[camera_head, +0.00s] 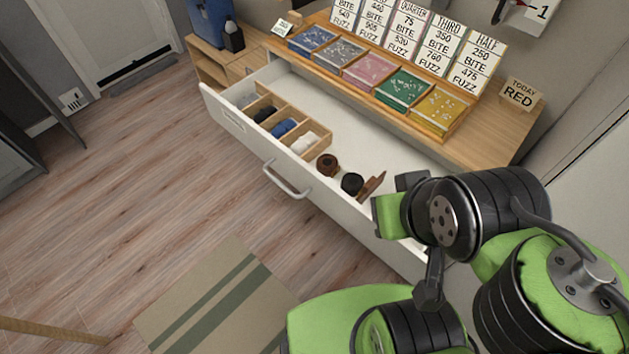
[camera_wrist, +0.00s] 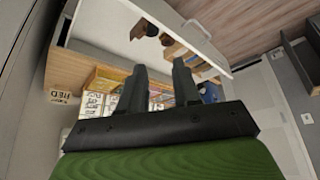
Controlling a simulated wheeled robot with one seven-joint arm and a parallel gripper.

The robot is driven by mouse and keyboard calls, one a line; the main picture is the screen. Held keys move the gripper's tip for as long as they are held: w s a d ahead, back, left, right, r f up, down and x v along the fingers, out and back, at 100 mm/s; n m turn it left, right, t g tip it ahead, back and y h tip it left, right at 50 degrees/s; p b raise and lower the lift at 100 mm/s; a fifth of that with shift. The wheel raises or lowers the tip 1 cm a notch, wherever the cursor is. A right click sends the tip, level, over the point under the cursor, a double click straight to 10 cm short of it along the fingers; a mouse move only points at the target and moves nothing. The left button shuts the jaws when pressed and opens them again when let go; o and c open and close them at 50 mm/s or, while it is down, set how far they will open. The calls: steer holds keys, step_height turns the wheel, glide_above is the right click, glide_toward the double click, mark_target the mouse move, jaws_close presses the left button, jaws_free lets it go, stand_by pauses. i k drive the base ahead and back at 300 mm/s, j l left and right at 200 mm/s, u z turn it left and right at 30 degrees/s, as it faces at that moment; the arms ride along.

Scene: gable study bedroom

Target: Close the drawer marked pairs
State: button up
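A wide white drawer (camera_head: 330,201) stands pulled out from a wood-topped dresser. Its front has a bar handle (camera_head: 286,181) and a small label plate (camera_head: 233,121) too small to read. Inside are a wooden divider (camera_head: 318,151) with dark, blue and white rolled items, and brown and black rolls beside it. In the wrist view the drawer front (camera_wrist: 205,52) and handle (camera_wrist: 196,28) show at the top, beyond my fingers. My gripper (camera_wrist: 160,75) is open and empty, apart from the handle. In the head view my arm covers the drawer's right end.
The dresser top (camera_head: 478,137) bears several coloured boxes, such as a yellow one (camera_head: 437,113), upright number cards, and a sign (camera_head: 519,94) reading TODAY RED. A striped rug (camera_head: 215,300) lies on the wooden floor.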

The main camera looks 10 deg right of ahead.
mark_target(364, 143)
steer(key=j+z, duration=0.25)
steer(key=j, duration=0.6)
steer(key=k+j+z, duration=0.1)
steer(key=j+z, duration=0.2)
steer(key=j, duration=0.55)
